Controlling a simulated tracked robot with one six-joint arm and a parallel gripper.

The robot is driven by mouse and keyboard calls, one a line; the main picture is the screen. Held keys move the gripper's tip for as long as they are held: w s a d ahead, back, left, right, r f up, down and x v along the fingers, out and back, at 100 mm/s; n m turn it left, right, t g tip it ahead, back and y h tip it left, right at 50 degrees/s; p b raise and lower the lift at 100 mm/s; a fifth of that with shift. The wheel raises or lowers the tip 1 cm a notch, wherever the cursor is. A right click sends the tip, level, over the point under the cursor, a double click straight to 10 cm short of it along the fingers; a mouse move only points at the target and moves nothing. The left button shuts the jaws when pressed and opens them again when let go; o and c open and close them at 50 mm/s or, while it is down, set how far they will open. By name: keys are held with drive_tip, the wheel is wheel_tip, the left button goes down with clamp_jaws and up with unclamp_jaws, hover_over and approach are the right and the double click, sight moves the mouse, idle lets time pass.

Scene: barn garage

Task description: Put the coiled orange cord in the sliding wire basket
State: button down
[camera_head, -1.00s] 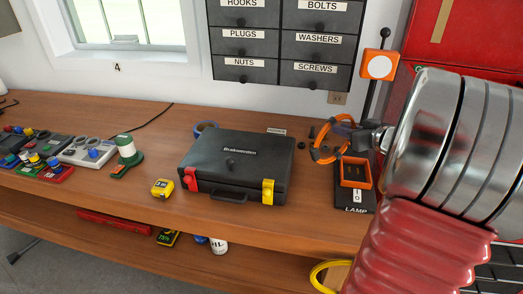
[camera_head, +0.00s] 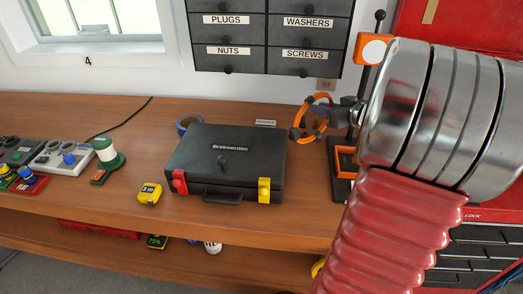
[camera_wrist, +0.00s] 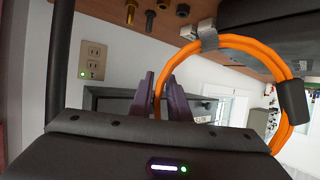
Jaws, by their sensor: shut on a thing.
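The coiled orange cord (camera_head: 297,131) is a loop with dark wraps, held up above the back right of the workbench, right of the black case. My gripper (camera_wrist: 158,92) is shut on the cord (camera_wrist: 248,42); its purple fingers pinch one side of the loop in the wrist view. The rest of the loop hangs out to the right there. In the head view my silver and red arm hides most of the gripper. I cannot make out the sliding wire basket in either view.
The black case (camera_head: 225,160) and a yellow tape measure (camera_head: 149,194) sit on the workbench (camera_head: 110,225). Labelled drawers (camera_head: 265,35) hang on the wall. A red cabinet (camera_head: 470,30) stands at right.

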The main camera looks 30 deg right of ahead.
drive_tip(key=shift+f, duration=0.1)
drive_tip(key=shift+f, duration=3)
drive_tip(key=shift+f, duration=0.1)
drive_tip(key=shift+f, duration=1.75)
drive_tip(key=c, duration=1.7)
unclamp_jaws()
drive_tip(key=shift+f, duration=0.15)
drive_tip(key=shift+o, duration=0.2)
drive_tip(key=v, duration=1.2)
